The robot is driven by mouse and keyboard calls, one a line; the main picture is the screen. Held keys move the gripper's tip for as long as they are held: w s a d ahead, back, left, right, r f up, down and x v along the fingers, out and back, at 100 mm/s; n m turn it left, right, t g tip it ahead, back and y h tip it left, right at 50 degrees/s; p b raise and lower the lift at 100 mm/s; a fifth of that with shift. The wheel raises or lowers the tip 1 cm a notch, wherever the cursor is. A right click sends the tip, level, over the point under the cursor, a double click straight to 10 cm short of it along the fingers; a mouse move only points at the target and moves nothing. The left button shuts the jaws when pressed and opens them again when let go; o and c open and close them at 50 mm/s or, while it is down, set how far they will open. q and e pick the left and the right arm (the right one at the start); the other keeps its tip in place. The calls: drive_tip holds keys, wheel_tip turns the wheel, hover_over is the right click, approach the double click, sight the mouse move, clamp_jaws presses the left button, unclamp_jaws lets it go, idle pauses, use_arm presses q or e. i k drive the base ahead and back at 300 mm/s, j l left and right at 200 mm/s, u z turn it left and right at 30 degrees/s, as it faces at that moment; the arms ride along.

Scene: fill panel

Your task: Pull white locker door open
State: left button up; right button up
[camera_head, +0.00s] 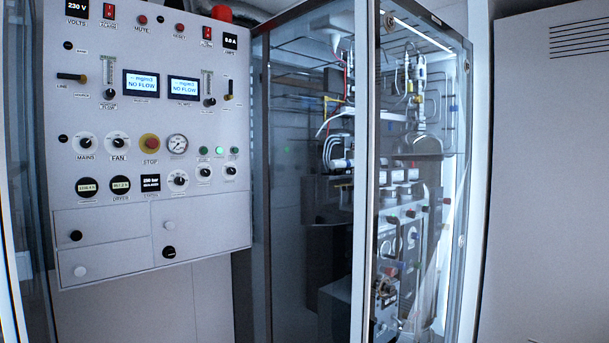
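A light grey-white control panel (105,170) fills the left side of the view. Along its bottom are small closed compartment fronts. The upper left front (110,222) has a black knob (75,236), and the lower left front (115,262) has a white knob (80,271). The right front (205,220) has a white knob (168,225) and a black knob (169,252). A tall pale cabinet (545,180) with vent slots stands at the far right, with no handle visible. I cannot tell which of these is the white locker door. Neither gripper is in view.
A glass-fronted enclosure (315,170) with a light metal frame post (361,170) stands right of the panel, holding pipes, wiring and equipment. The panel carries switches, gauges, displays and a red stop button (149,143). A red dome (221,13) sits on its top.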

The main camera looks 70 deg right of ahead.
sight(546, 275)
drive_tip(key=z, duration=3.55)
